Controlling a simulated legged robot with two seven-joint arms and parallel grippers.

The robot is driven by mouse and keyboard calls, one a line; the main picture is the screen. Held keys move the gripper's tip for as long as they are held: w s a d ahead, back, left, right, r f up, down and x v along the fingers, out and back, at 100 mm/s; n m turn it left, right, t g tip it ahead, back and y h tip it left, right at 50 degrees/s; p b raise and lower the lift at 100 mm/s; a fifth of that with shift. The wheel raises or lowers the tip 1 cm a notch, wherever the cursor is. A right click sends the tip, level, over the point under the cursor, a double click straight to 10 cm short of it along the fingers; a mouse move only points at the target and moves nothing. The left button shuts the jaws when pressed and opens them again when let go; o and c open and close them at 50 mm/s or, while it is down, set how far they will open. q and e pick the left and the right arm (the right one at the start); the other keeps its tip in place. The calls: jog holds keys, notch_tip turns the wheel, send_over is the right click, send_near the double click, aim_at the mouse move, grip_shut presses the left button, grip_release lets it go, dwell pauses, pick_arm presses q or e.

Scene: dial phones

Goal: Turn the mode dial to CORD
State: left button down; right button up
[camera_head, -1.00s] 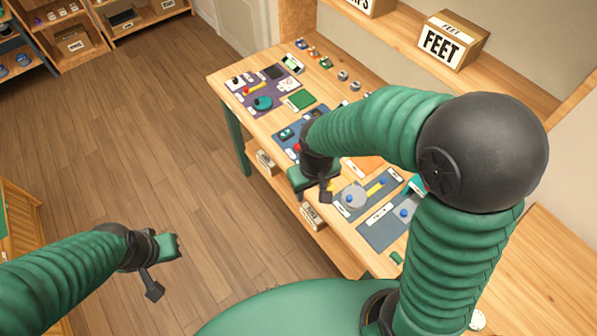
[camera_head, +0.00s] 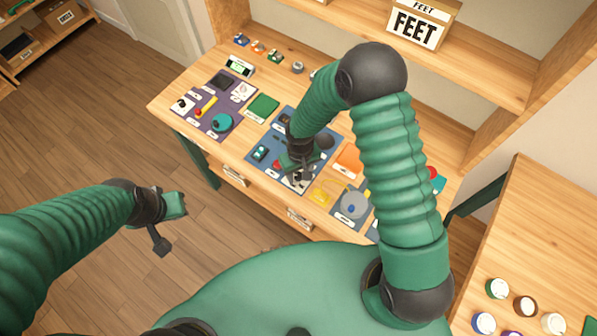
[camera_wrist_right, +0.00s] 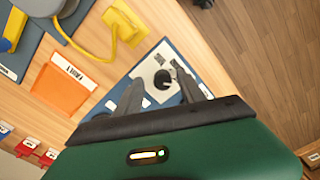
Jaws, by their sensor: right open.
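The mode dial is probably the black knob (camera_wrist_right: 162,79) on a white plate on the blue panel, seen in the right wrist view. Its lettering and pointer direction are too small to read. My right gripper (camera_wrist_right: 158,88) is open, with its two dark fingers on either side of the knob; I cannot tell whether they touch it. In the head view my right gripper (camera_head: 303,178) is above the front part of the blue panel (camera_head: 262,136) and covers the dial. My left gripper (camera_head: 160,225) hangs over the floor, away from the table; its jaw opening is unclear.
An orange tray (camera_wrist_right: 60,91) and a yellow plug with cord (camera_wrist_right: 123,22) lie beside the panel. A purple panel (camera_head: 216,118) and a green pad (camera_head: 263,105) are to the left on the table. My right arm hides part of the table's right side.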

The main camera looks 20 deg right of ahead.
jog(key=shift+d+f, duration=0.1)
jog(key=shift+f, duration=0.2)
jog(key=shift+w+f, duration=0.25)
jog(key=shift+w, duration=0.1)
jog(key=shift+a, duration=0.2)
jog(key=shift+c, duration=0.5)
jog(key=shift+a, duration=0.3)
jog(key=c, duration=0.5)
jog(key=shift+s, duration=0.1)
jog(key=shift+c, duration=1.1)
grip_shut()
jog(key=shift+d, duration=0.35)
pick_arm(q)
jog(key=shift+w+a+f, duration=0.1)
jog(key=shift+w+a, duration=0.05)
jog(key=shift+w, duration=0.1)
pick_arm(e)
jog(key=shift+a, duration=0.25)
